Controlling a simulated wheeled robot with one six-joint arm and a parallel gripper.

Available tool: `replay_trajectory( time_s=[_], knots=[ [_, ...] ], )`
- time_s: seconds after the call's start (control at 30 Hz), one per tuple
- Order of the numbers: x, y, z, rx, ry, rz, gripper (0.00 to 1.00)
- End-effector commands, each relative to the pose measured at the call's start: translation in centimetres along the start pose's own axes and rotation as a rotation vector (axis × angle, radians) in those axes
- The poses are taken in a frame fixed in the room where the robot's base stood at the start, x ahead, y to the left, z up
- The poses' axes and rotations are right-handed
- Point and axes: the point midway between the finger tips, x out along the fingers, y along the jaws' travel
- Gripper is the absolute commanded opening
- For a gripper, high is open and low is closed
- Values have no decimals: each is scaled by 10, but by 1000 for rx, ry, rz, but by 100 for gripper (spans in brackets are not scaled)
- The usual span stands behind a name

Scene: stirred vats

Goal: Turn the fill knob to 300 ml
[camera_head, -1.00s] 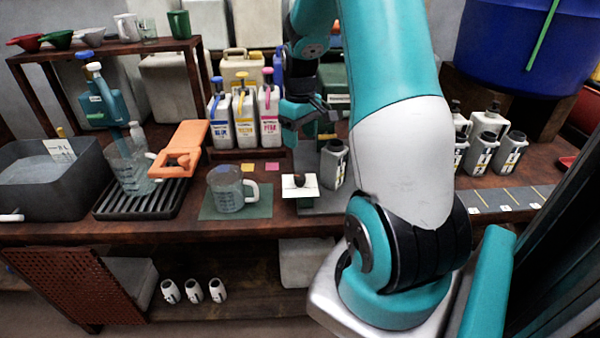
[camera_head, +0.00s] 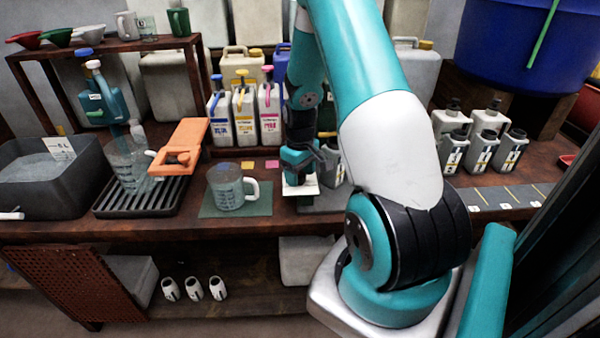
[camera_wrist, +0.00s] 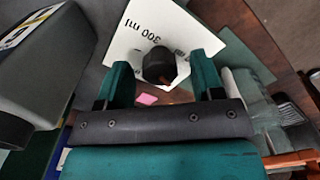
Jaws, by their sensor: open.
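The fill knob (camera_wrist: 158,66) is a small dark round knob on a white dial plate (camera_wrist: 130,40), seen in the wrist view. The plate carries the print "300 ml", and other marks on it are partly covered. My gripper (camera_wrist: 163,78) is open, with one teal finger on each side of the knob and a gap to it. In the head view my gripper (camera_head: 300,176) is over the white dial plate (camera_head: 300,189) and hides the knob. I cannot tell which mark the knob points to.
A measuring jug (camera_head: 226,188) stands on a green mat left of the dial. A grey bottle (camera_wrist: 35,75) is close beside my gripper. Pump bottles (camera_head: 243,118) stand behind. An orange clamp-like holder (camera_head: 180,150) is further left.

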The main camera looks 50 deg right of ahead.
Motion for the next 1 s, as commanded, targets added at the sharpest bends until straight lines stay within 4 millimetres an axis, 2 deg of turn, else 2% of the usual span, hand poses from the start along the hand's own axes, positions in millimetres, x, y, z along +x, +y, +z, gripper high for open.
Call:
replay_trajectory(
  time_s=[0.03, 0.23, 0.63, 1.0],
  knots=[
    [0, 0, 0, 0, 0, 0, 56],
    [0, 0, 0, 0, 0, 0, 12],
    [-1, 0, 0, 62, -1, -1, 12],
    [-2, 0, 0, 344, -1, -1, 12]
  ],
)
